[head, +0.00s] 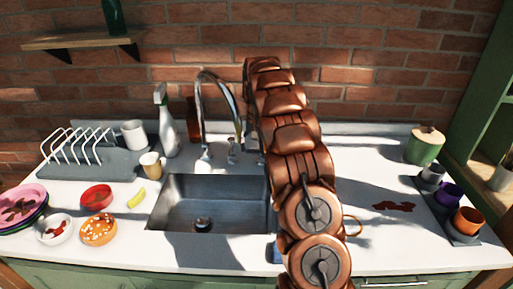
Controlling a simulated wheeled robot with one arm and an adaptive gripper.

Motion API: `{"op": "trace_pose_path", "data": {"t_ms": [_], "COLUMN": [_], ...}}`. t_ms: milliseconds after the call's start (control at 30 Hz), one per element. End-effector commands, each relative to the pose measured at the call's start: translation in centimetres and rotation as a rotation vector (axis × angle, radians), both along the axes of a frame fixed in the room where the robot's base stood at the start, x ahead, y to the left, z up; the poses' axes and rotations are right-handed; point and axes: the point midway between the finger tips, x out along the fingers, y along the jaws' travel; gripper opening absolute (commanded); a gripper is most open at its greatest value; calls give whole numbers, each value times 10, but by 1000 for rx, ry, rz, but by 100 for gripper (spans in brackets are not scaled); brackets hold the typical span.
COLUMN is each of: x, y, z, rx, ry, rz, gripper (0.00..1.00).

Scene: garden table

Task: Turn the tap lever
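The chrome tap (199,100) stands behind the sink (180,205), with a tall spout that arches over to the right. Small chrome fittings (232,152) show low by the tap, close to my arm. I cannot tell for sure which part is the lever. My copper-coloured arm reaches from the front edge over the counter, just right of the tap, and covers the sink's right side. My gripper is hidden behind the arm's links, so its fingers and any contact with the lever cannot be seen.
A spray bottle (165,125) and brown bottle (193,122) stand left of the tap. A dish rack (85,160), mugs, bowls and plates fill the left counter. A green canister (425,146) and several cups stand right. A red stain (394,206) marks otherwise open counter there.

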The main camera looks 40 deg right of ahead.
Motion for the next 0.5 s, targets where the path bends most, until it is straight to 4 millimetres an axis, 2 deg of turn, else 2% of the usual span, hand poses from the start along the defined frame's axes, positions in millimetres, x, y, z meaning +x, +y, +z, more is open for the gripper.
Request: {"op": "trace_pose_path", "data": {"t_ms": [33,300,500], "x": [0,0,0], "y": [0,0,0], "z": [0,0,-1], "rx": [0,0,0], "ry": [0,0,0], "rz": [0,0,15], "gripper": [80,53,53]}}
